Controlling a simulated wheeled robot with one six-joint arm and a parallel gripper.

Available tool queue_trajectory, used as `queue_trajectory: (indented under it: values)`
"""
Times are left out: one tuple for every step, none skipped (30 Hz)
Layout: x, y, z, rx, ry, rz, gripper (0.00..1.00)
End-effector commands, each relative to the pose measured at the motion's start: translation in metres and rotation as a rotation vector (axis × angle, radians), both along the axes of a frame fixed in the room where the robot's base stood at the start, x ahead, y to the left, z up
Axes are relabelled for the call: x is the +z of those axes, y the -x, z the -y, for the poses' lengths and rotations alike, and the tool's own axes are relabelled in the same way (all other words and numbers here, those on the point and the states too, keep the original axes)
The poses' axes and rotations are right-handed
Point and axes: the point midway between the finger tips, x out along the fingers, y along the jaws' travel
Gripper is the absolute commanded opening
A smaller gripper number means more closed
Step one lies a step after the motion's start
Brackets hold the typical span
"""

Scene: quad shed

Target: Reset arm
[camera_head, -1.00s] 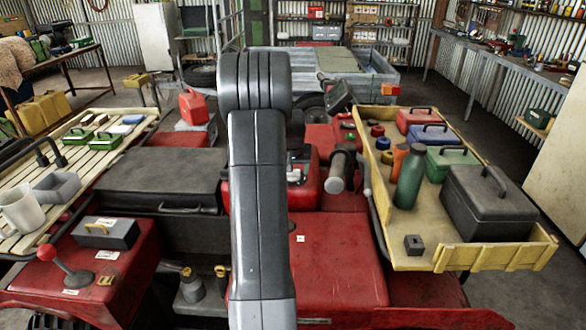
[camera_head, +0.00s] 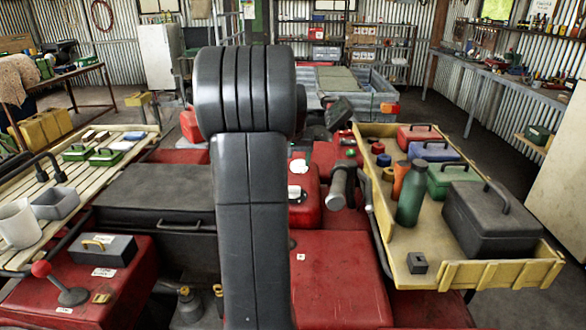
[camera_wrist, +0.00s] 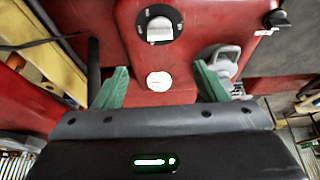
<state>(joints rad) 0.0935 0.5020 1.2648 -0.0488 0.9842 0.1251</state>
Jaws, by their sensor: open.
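My gripper (camera_wrist: 161,68) shows in the wrist view as two green fingers spread wide apart, with nothing between them. Behind them is a red panel (camera_wrist: 190,30) with a black-and-white rotary knob (camera_wrist: 158,28) and a small round white disc (camera_wrist: 158,81). A grey looped part (camera_wrist: 222,60) shows behind the right finger; I cannot tell whether they touch. In the head view my upright arm fills the middle and hides the gripper. Part of a red box with a white dial (camera_head: 298,166) shows just right of the arm.
A yellow tray (camera_head: 440,272) at right holds toolboxes, a green bottle (camera_head: 411,193) and a small grey block (camera_head: 417,263). A slatted rack (camera_head: 20,243) at left holds a mug and small boxes. A red-knobbed lever (camera_head: 41,268) stands at front left. Open floor lies beyond.

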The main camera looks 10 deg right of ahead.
Motion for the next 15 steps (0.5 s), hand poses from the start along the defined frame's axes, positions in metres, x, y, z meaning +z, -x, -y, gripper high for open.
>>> queue_trajectory:
  values:
    - [0.0021, 0.0008, -0.0003, 0.0, 0.0, 0.001, 0.65]
    - [0.0029, 0.0011, -0.0003, 0.0, 0.0, 0.001, 0.65]
    - [0.0036, 0.0014, -0.0004, 0.0, 0.0, 0.001, 0.65]
    - [0.0038, 0.0015, -0.0004, 0.0, 0.0, 0.001, 0.65]
    - [0.0039, 0.0016, -0.0004, 0.0, 0.0, 0.0, 0.65]
    - [0.0038, 0.0015, -0.0004, 0.0, 0.0, 0.0, 0.65]
    - [0.0038, 0.0015, -0.0004, 0.0, 0.0, 0.0, 0.65]
    - [0.0038, 0.0015, -0.0004, 0.0, 0.0, 0.0, 0.65]
    - [0.0037, 0.0015, -0.0003, 0.0, 0.0, 0.0, 0.65]
    - [0.0037, 0.0015, -0.0003, 0.0, 0.0, 0.0, 0.65]
    - [0.0034, 0.0014, -0.0003, 0.0, 0.0, 0.0, 0.65]
    - [0.0028, 0.0011, -0.0002, 0.0, 0.0, 0.0, 0.65]
    - [0.0018, 0.0008, -0.0002, 0.0, 0.0, -0.001, 0.65]
    - [0.0004, 0.0004, -0.0001, 0.0, 0.0, -0.001, 0.65]
    - [-0.0023, -0.0006, 0.0002, 0.0, 0.0, -0.002, 0.65]
